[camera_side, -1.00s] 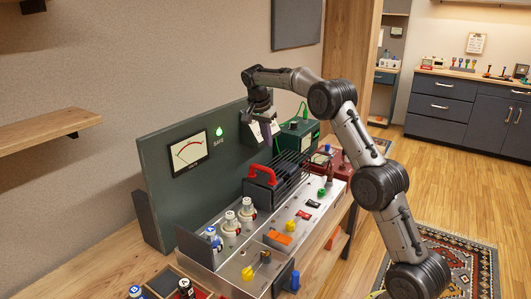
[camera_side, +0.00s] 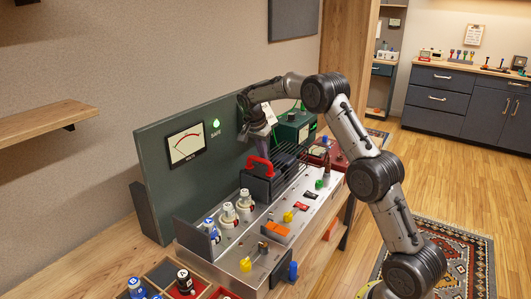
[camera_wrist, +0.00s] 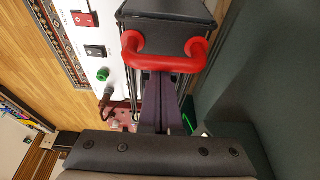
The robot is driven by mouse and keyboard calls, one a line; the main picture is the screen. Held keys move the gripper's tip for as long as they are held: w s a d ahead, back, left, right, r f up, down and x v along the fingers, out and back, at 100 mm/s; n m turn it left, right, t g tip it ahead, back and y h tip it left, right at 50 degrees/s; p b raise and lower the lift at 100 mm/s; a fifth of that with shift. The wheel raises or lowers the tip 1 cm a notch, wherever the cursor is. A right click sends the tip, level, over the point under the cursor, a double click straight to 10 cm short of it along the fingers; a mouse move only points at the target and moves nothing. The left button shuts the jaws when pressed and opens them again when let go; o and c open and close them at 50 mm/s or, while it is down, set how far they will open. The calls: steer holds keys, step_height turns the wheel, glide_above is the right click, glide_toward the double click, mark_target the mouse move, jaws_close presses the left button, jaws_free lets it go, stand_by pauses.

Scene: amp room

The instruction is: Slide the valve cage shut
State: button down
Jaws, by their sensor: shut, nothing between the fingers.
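The valve cage (camera_side: 288,158) is a set of thin dark bars over the far part of the metal amp chassis (camera_side: 290,222). A dark block (camera_side: 256,188) with a red handle (camera_side: 259,166) stands at the cage's near end; the handle also shows in the wrist view (camera_wrist: 165,62). Several white valves (camera_side: 229,216) stand uncovered on the near part of the chassis. My gripper (camera_side: 262,152) is shut and empty, pointing down just behind the red handle. In the wrist view its fingers (camera_wrist: 160,82) reach the handle's edge; I cannot tell whether they touch it.
A green panel (camera_side: 165,195) with a meter (camera_side: 187,145) and a lit green SAFE lamp (camera_side: 216,123) rises behind the chassis. A green box (camera_side: 296,127) stands beyond the cage. Knobs and switches line the chassis front. A wooden tray (camera_side: 160,272) with labelled valves lies at the near left.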

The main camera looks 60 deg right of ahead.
steer(key=shift+a, duration=0.1)
steer(key=a, duration=2.9)
steer(key=shift+a, duration=0.15)
steer(key=shift+a, duration=0.1)
